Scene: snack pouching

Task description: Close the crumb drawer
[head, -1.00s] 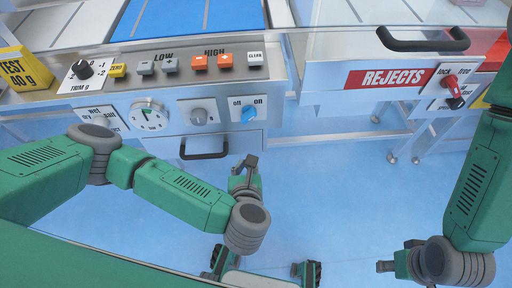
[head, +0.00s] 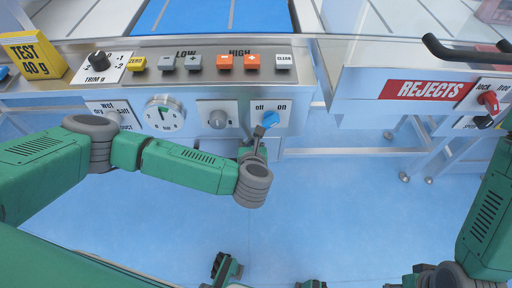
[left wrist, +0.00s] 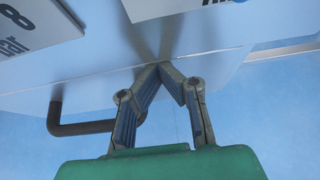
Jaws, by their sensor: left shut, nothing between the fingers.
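My left gripper (head: 256,143) is shut and empty, in front of the machine just below the blue off/on knob. In the left wrist view its fingertips (left wrist: 165,68) meet close to a grey metal front; I cannot tell if they touch it. The crumb drawer's dark bar handle (left wrist: 84,128) shows to the left of the fingers there. In the head view my left forearm hides the handle, and how far the drawer stands out is unclear. Only a sliver of my right gripper (head: 392,285) shows at the bottom edge, so its jaws are unclear.
The control panel above has the blue knob (head: 270,119), a grey knob (head: 217,119) and a dial (head: 163,115). The rejects bin (head: 360,85), with a dark handle (head: 465,52), stands at the right. The blue floor (head: 330,210) below is clear.

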